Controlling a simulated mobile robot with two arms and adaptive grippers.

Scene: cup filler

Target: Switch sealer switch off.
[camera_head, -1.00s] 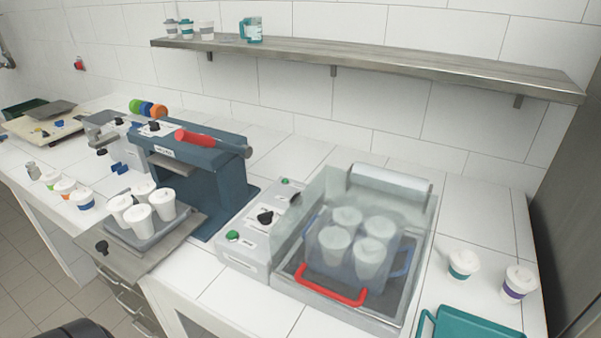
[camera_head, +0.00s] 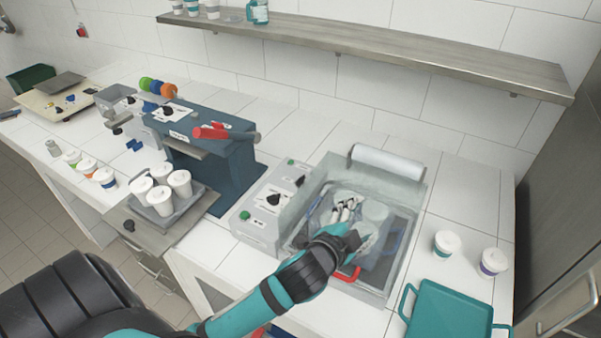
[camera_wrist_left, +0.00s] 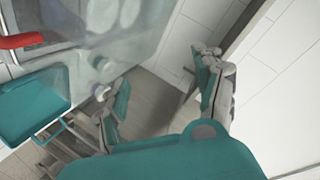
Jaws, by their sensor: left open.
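A grey control panel (camera_head: 262,212) with a black rotary switch (camera_head: 274,199) and a green button (camera_head: 244,215) stands left of a clear-lidded box (camera_head: 400,208) in the head view. The blue press (camera_head: 222,165) further left also has a black knob (camera_head: 168,110). I cannot tell for sure which one is the sealer switch, or read either setting. My left gripper (camera_head: 347,208) is open and empty in front of the clear lid, to the right of the panel. Its spread fingers also show in the left wrist view (camera_wrist_left: 163,88), with no switch between them. My right gripper is out of view.
The box's red handle (camera_head: 347,273) is partly hidden by my left arm. A teal tray (camera_head: 450,308) and two lidded cups (camera_head: 446,244) stand to the right. Several white cups (camera_head: 160,200) stand on the press plate. A metal shelf (camera_head: 380,50) runs above.

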